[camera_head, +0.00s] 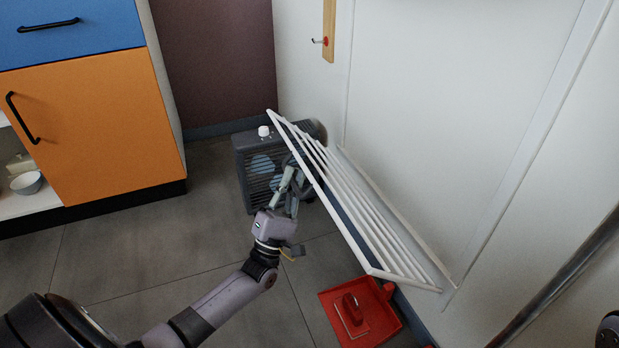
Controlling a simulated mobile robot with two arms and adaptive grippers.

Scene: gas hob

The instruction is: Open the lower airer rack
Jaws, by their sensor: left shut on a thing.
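The airer rack (336,217) is a white frame with several long parallel bars, on the white wall at the right. It is tilted out, with its outer bar standing away from the wall and its inner side close to it. My left gripper (293,174) is at the far part of the outer bar, shut on it. The fingers overlap the bar and a dark heater behind, so the exact contact is hard to see. No second rack is in view.
A dark box heater (257,165) with a white knob stands behind my left gripper. A red dustpan (362,312) lies on the floor below the rack's near end. An orange cabinet (95,125) stands at the left. The grey floor between is clear.

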